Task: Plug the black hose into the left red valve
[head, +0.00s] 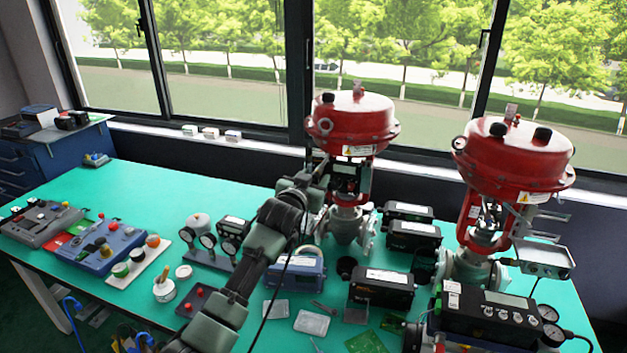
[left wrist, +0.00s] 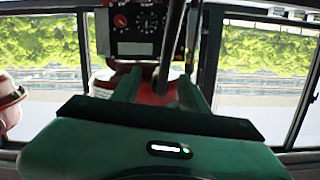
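The left red valve (head: 350,125) stands upright at the back of the green table, with a dark control box under its red dome. My left gripper (head: 318,185) is at this box, in front of the valve. In the left wrist view, which looks upside down, the gripper's green fingers (left wrist: 160,88) stand on both sides of the black hose (left wrist: 173,45). The hose appears held there and runs away past the box face (left wrist: 140,28). In the head view the hose (head: 268,312) hangs as a thin line beside my left arm. Contact between hose and valve cannot be made out. My right gripper is not seen.
A second red valve (head: 512,160) stands to the right. Black positioner boxes (head: 382,288) and small parts crowd the table between and before the valves. Gauges (head: 208,240) and a blue panel (head: 100,250) lie left. The table's back left is mostly clear.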

